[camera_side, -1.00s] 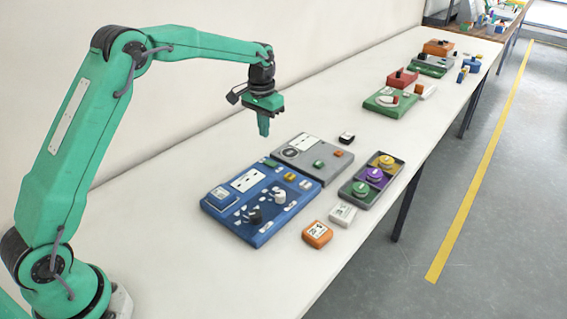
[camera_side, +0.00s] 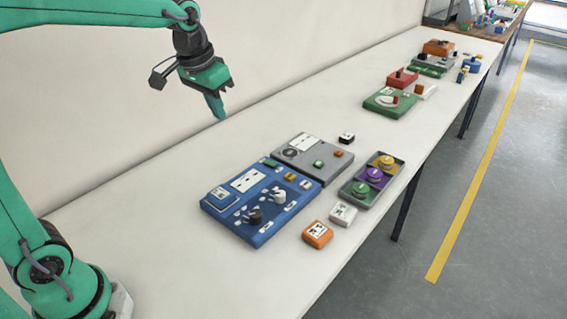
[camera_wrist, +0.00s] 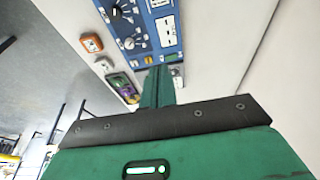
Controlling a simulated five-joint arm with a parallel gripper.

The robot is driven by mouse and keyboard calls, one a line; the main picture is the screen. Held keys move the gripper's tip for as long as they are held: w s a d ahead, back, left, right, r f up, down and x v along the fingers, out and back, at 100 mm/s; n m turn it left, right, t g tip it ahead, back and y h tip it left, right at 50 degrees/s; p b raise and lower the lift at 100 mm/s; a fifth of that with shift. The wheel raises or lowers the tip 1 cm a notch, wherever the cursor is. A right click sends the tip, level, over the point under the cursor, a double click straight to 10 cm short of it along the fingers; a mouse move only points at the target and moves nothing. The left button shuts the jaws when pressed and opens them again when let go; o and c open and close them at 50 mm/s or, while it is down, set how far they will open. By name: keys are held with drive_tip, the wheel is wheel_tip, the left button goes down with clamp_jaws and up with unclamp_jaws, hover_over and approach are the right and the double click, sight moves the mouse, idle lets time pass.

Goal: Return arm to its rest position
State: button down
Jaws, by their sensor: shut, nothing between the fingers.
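My gripper (camera_side: 216,104) is green and hangs in the upper left of the side view, above the white table and to the upper left of the blue panel. Its fingers are together with nothing between them, tilted down to the right. The fingers also show in the wrist view (camera_wrist: 158,88), pointing up the picture. The blue panel (camera_side: 262,232) lies on the table with knobs and sockets, apart from my gripper. It also shows at the top of the wrist view (camera_wrist: 150,45).
A grey panel (camera_side: 330,172) adjoins the blue one. A tray (camera_side: 347,190) of coloured discs, an orange block (camera_side: 317,234), a white block (camera_side: 343,214) and a black block (camera_side: 346,138) stand nearby. More devices (camera_side: 392,100) stand farther back. The table's left part (camera_side: 150,220) is clear.

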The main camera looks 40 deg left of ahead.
drive_tip(key=s+d+f+t, duration=0.1)
drive_tip(key=s+f+t, duration=0.1)
drive_tip(key=s, duration=1.5)
drive_tip(key=shift+s+d+f+t, duration=0.15)
drive_tip(key=shift+s+d+t, duration=0.15)
drive_tip(key=shift+s, duration=0.1)
